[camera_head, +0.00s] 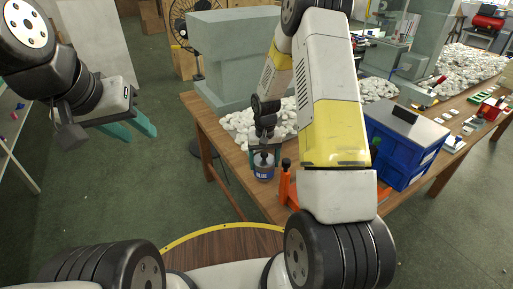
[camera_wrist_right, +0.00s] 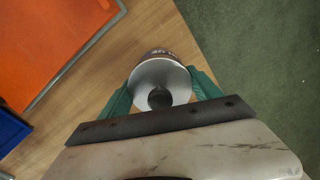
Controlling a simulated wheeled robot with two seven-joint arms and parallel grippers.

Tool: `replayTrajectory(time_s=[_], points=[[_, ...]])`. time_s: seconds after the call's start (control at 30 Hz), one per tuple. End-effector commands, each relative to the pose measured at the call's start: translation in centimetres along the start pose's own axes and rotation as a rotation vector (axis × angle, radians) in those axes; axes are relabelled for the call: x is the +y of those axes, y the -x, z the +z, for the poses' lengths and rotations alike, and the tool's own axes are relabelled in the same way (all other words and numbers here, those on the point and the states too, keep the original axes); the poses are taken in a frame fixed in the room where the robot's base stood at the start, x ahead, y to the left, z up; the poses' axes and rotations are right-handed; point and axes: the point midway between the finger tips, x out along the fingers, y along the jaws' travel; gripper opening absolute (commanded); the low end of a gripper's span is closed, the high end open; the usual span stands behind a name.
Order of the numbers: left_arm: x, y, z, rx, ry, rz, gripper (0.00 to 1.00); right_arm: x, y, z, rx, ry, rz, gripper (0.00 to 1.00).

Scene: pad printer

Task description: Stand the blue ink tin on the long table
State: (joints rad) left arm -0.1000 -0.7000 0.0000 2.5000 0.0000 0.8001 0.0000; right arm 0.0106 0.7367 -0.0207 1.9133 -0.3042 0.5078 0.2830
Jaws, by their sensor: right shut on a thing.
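The blue ink tin (camera_head: 264,173) is upright near the left edge of the long wooden table (camera_head: 213,128), with a dark knob on its lid. My right gripper (camera_head: 265,163) is shut on it. In the right wrist view, the tin (camera_wrist_right: 160,80) sits between the green fingers, seen from above, with its pale lid and dark knob facing the camera. I cannot tell whether its base touches the tabletop. My left gripper (camera_head: 133,129) is empty, its two teal fingers apart, over the floor to the left.
An orange item (camera_head: 287,187) stands just right of the tin; an orange panel (camera_wrist_right: 50,45) shows in the wrist view. A blue drawer box (camera_head: 400,145) is further right. White pebbles (camera_head: 243,124) lie behind the tin, by a grey-green machine (camera_head: 225,60). The table edge is close by.

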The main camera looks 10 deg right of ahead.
Motion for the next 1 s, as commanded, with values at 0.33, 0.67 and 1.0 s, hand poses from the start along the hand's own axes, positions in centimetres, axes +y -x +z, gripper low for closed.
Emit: replayTrajectory(time_s=[0.33,0.67,1.0], points=[[0.00,0.00,0.00,0.000,0.000,0.000,0.36,-0.01,-0.16,-0.03,0.001,0.000,0.000,0.09],[0.00,0.00,0.00,0.000,0.000,0.000,0.36,-0.02,-0.58,-0.03,0.000,0.000,0.000,0.09],[0.00,0.00,0.00,0.000,0.000,0.000,0.36,-0.02,-0.73,-0.03,0.001,0.000,0.000,0.99]])
